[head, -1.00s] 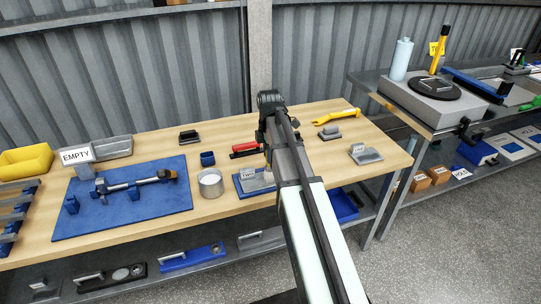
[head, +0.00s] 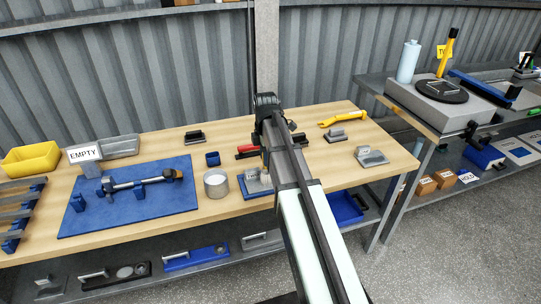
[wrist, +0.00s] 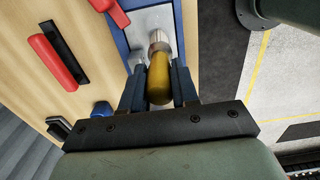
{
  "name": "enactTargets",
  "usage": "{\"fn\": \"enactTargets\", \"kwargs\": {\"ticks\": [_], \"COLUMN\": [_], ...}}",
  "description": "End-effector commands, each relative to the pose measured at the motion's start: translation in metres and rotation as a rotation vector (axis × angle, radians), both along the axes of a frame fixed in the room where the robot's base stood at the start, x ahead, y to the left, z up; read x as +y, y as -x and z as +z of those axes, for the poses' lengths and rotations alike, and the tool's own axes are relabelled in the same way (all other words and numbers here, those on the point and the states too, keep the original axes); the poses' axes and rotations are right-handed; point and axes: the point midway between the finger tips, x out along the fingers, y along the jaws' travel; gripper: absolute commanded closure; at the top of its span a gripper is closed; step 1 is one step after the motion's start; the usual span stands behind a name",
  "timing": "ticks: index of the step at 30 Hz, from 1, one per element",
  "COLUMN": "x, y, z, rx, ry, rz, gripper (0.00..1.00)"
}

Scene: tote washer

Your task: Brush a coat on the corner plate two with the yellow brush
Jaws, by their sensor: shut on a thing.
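My gripper (wrist: 158,88) is shut on the yellow handle of the brush (wrist: 159,78), which points down with a metal collar at its far end. Below it, in the wrist view, lies a pale metal plate (wrist: 150,22) on a blue pad (wrist: 122,45).
An open round tin (head: 216,184) and a blue cup (head: 212,159) stand left of the pad. A red-handled tool (wrist: 58,60) lies nearby. A blue mat (head: 130,215) holds a clamped bar.

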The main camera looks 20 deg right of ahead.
Motion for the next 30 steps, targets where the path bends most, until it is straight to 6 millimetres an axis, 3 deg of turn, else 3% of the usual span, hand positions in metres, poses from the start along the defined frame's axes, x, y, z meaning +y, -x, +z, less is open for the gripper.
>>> {"fn": "enactTargets", "kwargs": {"ticks": [30], "x": [0.054], "y": [0.000], "z": [0.000], "rx": [0.000], "ry": [0.000], "rz": [0.001], "gripper": [1.00]}}
